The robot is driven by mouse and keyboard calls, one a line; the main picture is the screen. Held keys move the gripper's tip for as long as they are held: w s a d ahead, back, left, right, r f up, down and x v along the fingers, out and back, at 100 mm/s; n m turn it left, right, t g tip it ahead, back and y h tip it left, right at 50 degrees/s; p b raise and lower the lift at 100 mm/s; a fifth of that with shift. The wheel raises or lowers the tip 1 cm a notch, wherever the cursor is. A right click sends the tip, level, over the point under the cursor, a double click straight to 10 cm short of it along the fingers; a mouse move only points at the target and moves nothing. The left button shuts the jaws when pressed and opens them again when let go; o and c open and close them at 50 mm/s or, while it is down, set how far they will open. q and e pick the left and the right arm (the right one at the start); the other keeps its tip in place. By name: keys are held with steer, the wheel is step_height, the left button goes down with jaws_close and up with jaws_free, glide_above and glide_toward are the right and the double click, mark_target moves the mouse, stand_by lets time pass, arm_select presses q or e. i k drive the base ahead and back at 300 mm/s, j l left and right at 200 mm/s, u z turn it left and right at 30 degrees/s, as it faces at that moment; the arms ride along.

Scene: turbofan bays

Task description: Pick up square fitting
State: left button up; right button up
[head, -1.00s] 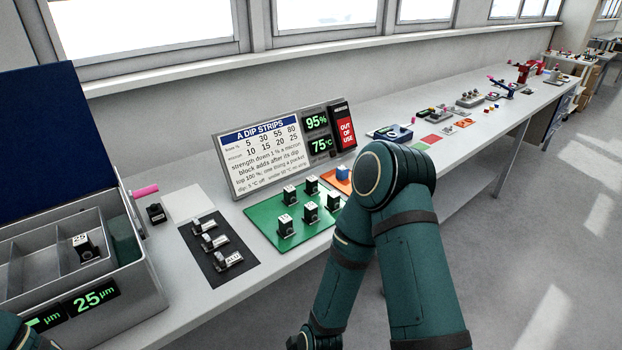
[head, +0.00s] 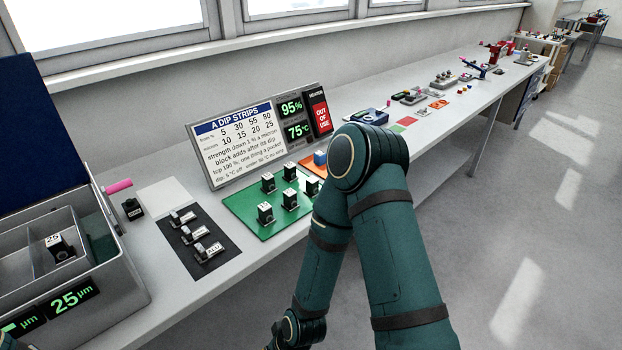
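I cannot tell which piece is the square fitting. Several small dark blocks with white tops, such as a front one (head: 265,213), stand on a green mat (head: 244,201). Three small silver pieces, such as the middle one (head: 196,235), lie on a black mat (head: 173,238). A single dark block (head: 132,209) stands beside the grey box. Another dark block (head: 60,246), marked 25, sits inside the box. My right arm crosses the middle of the view, but its gripper is out of view. My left gripper is not in view.
The grey box (head: 131,295) with a raised blue lid (head: 40,140) fills the left end of the bench. A sign board (head: 240,150) stands behind the mats. More coloured fixtures, such as a red one (head: 497,52), line the bench farther right. The floor on the right is clear.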

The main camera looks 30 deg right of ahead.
mark_target(290, 176)
steer(key=z, duration=0.95)
steer(key=i+l+z, duration=0.1)
steer(key=i+l, duration=0.2)
steer(key=i+l+z, duration=0.15)
steer(key=i+l, duration=0.15)
steer(key=i, duration=0.25)
